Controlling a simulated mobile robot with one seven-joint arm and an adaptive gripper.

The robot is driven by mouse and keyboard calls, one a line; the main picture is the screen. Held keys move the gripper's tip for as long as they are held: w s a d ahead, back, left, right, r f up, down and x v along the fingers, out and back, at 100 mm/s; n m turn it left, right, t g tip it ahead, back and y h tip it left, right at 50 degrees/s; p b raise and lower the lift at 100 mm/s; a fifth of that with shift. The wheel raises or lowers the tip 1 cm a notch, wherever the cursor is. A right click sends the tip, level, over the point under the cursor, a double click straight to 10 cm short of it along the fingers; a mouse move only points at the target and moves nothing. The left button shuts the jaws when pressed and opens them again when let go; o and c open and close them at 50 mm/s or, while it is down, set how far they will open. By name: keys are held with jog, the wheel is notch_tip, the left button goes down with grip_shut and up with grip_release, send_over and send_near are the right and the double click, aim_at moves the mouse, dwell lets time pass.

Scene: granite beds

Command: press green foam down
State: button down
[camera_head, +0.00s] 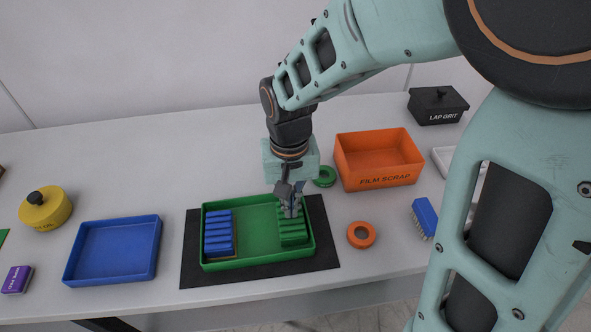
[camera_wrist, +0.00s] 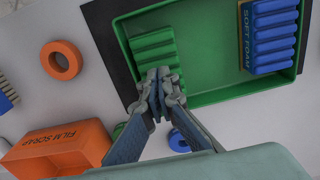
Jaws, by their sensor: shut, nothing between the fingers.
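The green foam (camera_head: 293,233) is a ridged block in the right end of the green tray (camera_head: 258,262). In the wrist view the green foam (camera_wrist: 153,47) lies along the tray's left side. My gripper (camera_head: 292,211) is shut and empty, with its tips at the far end of the green foam. In the wrist view my gripper (camera_wrist: 158,75) has its tips over the foam's edge; I cannot tell whether they touch it. A blue ridged foam block (camera_head: 218,233), marked "SOFT FOAM" in the wrist view (camera_wrist: 270,35), sits in the tray's left end.
The tray stands on a black mat (camera_head: 191,262). An orange ring (camera_head: 361,235), a blue brush (camera_head: 424,218) and an orange FILM SCRAP bin (camera_head: 380,160) are to the right. A green ring (camera_head: 325,177) lies behind. An empty blue tray (camera_head: 113,250) is left. The tray's middle is clear.

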jog(key=shift+s+f+b, duration=0.1)
jog(key=shift+f+b, duration=0.55)
jog(key=shift+f, duration=0.35)
dwell(1.6)
dwell(2.4)
notch_tip(320, 180, up, 7)
jog(key=p, duration=0.5)
jog(key=shift+r+p, duration=0.2)
jog(key=shift+p, duration=0.15)
jog(key=shift+f, duration=0.1)
notch_tip(320, 180, up, 8)
jog(key=shift+f, duration=0.2)
